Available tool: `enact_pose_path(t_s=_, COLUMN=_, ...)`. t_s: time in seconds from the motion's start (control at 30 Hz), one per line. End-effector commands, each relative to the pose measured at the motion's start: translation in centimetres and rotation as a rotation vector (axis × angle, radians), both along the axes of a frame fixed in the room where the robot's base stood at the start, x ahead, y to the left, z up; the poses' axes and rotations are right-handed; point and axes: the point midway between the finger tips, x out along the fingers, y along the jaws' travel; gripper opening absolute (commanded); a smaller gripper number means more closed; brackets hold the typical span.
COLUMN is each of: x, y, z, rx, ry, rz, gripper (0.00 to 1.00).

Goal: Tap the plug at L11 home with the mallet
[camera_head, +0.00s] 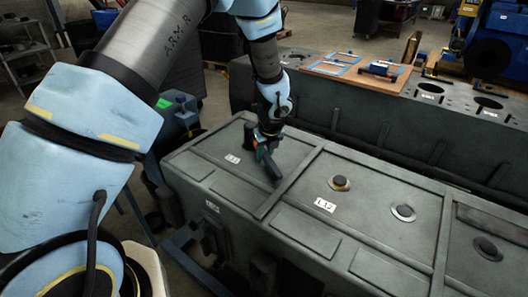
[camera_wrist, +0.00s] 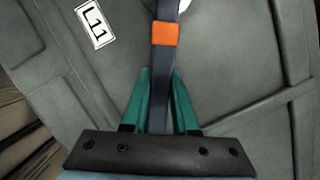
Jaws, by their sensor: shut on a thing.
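My gripper (camera_head: 264,150) is over the grey engine cover, close to the L11 label (camera_head: 233,158). Its green fingers (camera_wrist: 160,75) are shut on the dark handle of the mallet (camera_wrist: 160,95). The handle has an orange band and runs out of the top of the wrist view, so the mallet head is not seen there. The L11 label (camera_wrist: 95,24) lies left of the handle. A pale round edge (camera_wrist: 185,4) shows at the top, partly behind the handle. I cannot make out the L11 plug; the gripper and mallet block that area in the head view.
The grey cover (camera_head: 300,240) has raised ribs. Right of L11 are the L12 label (camera_head: 325,205) and plugs (camera_head: 340,183), (camera_head: 403,212), (camera_head: 488,248).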

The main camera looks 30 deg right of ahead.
Motion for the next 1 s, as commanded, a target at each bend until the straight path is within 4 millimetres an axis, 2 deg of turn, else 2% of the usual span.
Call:
enact_pose_path(t_s=0.27, x=0.1, y=0.1, z=0.2, rx=0.001, ry=0.0, rz=0.001, gripper=0.0)
enact_pose_path(t_s=0.37, x=0.1, y=0.1, z=1.0, rx=0.0, ry=-0.001, rz=0.001, gripper=0.0)
enact_pose_path(t_s=0.67, x=0.1, y=0.1, z=5.4, rx=0.0, ry=-0.001, rz=0.002, gripper=0.0)
enact_pose_path(t_s=0.83, x=0.2, y=0.1, z=6.7, rx=-0.002, ry=-0.002, rz=0.003, gripper=0.0)
enact_pose_path(t_s=1.0, x=0.1, y=0.1, z=7.0, rx=0.001, ry=0.0, rz=0.001, gripper=0.0)
